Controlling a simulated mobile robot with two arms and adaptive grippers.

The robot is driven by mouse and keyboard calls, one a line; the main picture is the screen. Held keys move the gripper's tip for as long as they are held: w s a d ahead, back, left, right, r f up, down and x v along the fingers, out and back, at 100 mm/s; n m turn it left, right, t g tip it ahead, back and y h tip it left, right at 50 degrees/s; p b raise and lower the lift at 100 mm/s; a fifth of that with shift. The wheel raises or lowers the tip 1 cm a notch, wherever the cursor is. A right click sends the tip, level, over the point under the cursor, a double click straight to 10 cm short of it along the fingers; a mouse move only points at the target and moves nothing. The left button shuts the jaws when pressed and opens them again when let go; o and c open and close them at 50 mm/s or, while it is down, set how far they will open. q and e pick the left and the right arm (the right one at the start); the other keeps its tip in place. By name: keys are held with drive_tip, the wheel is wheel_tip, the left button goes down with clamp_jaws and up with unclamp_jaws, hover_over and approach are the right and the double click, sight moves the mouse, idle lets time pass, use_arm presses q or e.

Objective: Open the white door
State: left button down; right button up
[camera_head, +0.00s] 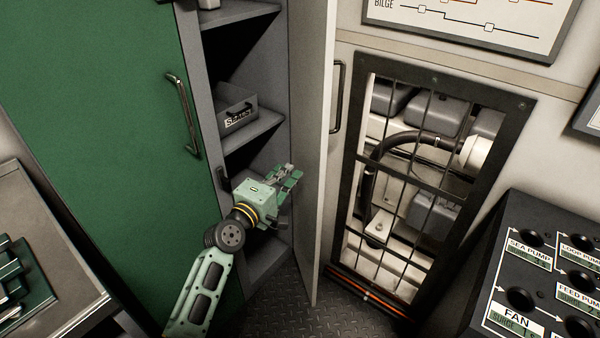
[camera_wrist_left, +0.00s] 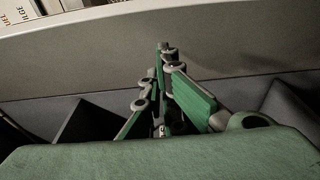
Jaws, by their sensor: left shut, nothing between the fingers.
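The white door (camera_head: 313,150) stands swung open, seen nearly edge-on in the head view, with its handle (camera_head: 337,97) on the side facing right. The open cabinet lies to its left. My left gripper (camera_head: 290,176) is shut and empty, in front of the cabinet opening and close to the door's inner face. In the left wrist view the gripper (camera_wrist_left: 165,60) points toward the pale door panel (camera_wrist_left: 230,45); I cannot tell whether it touches. My right gripper is not in view.
A green door (camera_head: 110,120) with a handle (camera_head: 184,115) stands left of the opening. Shelves inside hold a grey bin (camera_head: 238,110). A barred grille (camera_head: 430,160) is right of the door. A black control panel (camera_head: 545,280) stands at lower right, a metal bench (camera_head: 60,240) at left.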

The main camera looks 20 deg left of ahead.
use_arm(q)
drive_tip(key=w+d, duration=0.2)
drive_tip(key=d, duration=0.1)
drive_tip(key=shift+d, duration=0.15)
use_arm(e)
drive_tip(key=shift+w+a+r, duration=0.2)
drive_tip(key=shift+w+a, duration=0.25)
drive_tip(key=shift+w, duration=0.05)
